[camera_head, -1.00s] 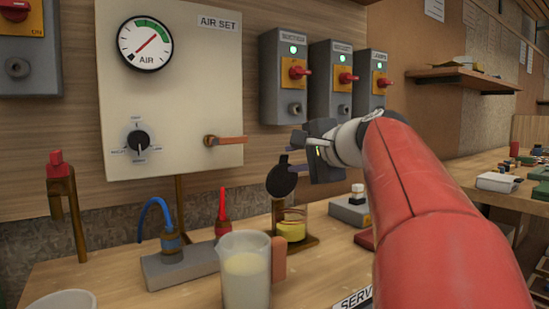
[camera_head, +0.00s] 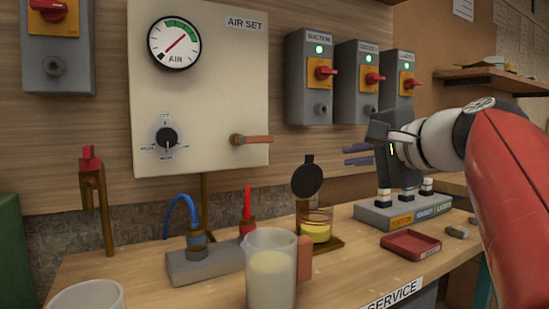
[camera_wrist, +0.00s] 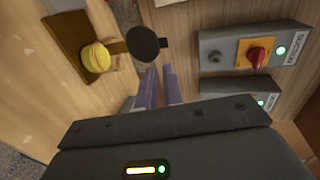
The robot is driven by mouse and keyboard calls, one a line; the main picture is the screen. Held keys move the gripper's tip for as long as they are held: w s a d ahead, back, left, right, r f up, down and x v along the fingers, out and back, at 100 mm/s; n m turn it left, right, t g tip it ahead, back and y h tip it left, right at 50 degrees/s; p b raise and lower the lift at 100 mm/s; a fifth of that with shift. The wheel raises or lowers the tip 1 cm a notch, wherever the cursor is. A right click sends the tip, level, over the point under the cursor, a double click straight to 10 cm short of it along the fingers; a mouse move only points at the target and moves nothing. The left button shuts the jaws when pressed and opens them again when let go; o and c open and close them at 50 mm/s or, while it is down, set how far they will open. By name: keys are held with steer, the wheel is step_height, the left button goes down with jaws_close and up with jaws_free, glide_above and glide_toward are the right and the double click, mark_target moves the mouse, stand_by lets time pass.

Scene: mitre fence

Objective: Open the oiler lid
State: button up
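The oiler (camera_head: 316,230) is a clear cup with yellow contents on a brown-gold base on the bench. Its round black lid (camera_head: 307,179) stands raised on edge above and behind the cup, so the cup's top is uncovered. The wrist view also shows the yellow oiler cup (camera_wrist: 97,57) and the black lid (camera_wrist: 143,45). My gripper (camera_head: 345,155) is in the air to the right of the lid, apart from it. Its two purple fingers (camera_wrist: 160,70) are a little apart with nothing between them.
A beaker (camera_head: 271,280) with pale liquid stands in front of the oiler. A grey block (camera_head: 205,265) with a blue hose is to the left. A red tray (camera_head: 411,245) and a grey switch box (camera_head: 405,211) lie to the right. The air panel (camera_head: 200,100) hangs behind.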

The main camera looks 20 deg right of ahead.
steer(key=s, duration=0.1)
steer(key=s+f, duration=0.1)
steer(key=s+t+b, duration=0.1)
steer(key=shift+s+d+f, duration=0.1)
steer(key=shift+s+f, duration=0.2)
steer(key=shift+f, duration=0.05)
jaws_close()
steer(key=p, duration=0.1)
glide_toward(310, 159)
steer(key=w, duration=0.2)
steer(key=w+f, duration=0.1)
steer(key=w, duration=0.2)
steer(key=shift+a, duration=0.2)
steer(key=shift+w+a+r, duration=0.1)
steer(key=shift+w, duration=0.6)
